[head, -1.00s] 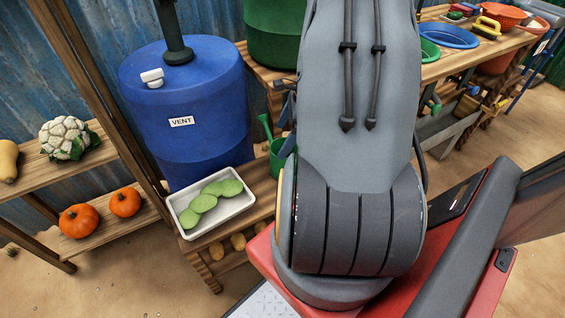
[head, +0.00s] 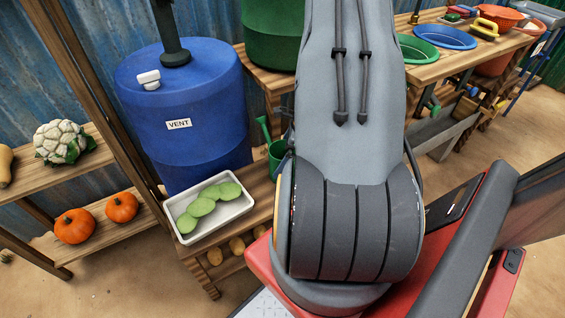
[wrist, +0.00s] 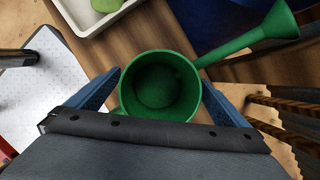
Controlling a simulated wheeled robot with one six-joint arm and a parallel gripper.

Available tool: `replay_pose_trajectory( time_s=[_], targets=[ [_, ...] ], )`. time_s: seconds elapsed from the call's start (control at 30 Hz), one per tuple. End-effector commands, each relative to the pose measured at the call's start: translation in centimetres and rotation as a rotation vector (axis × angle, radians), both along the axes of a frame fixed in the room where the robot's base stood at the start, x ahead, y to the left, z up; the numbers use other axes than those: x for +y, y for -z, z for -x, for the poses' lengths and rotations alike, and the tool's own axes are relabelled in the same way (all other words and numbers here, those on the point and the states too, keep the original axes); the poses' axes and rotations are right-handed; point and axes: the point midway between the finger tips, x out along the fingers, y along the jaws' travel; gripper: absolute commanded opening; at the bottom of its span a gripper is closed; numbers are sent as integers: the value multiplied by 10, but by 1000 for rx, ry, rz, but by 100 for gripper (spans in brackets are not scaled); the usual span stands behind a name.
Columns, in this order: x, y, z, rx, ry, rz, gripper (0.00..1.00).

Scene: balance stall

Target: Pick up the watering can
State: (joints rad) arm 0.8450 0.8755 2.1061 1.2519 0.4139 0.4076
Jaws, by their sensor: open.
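The green watering can (wrist: 160,62) stands upright on a wooden bench, seen from above in the wrist view. Its spout (wrist: 250,38) points to the upper right. In the head view the can (head: 277,156) is mostly hidden behind my arm, with its spout and part of its body showing. My gripper (wrist: 162,95) is open in the wrist view. Its two blue fingers lie on either side of the can's near part, and I cannot tell whether they touch it. In the head view my arm hides the gripper.
A white tray (head: 236,213) with several green pads stands left of the can on the bench (head: 258,190). A blue barrel (head: 190,145) marked VENT and a green barrel (head: 270,35) stand behind. Shelves with pumpkins (head: 75,226) and a cauliflower (head: 60,142) are at the left.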

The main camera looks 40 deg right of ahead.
Motion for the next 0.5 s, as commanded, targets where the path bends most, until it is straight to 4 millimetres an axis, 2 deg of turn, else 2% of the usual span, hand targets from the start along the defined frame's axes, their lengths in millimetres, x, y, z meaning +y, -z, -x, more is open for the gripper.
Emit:
replay_pose_trajectory(
  time_s=[0.13, 0.4, 0.5],
  targets=[
    [0, -1, 0, 0, 0, 0, 98],
    [0, -1, 0, 0, 0, 0, 52],
    [0, -1, 0, -1, 0, 1, 52]
  ],
)
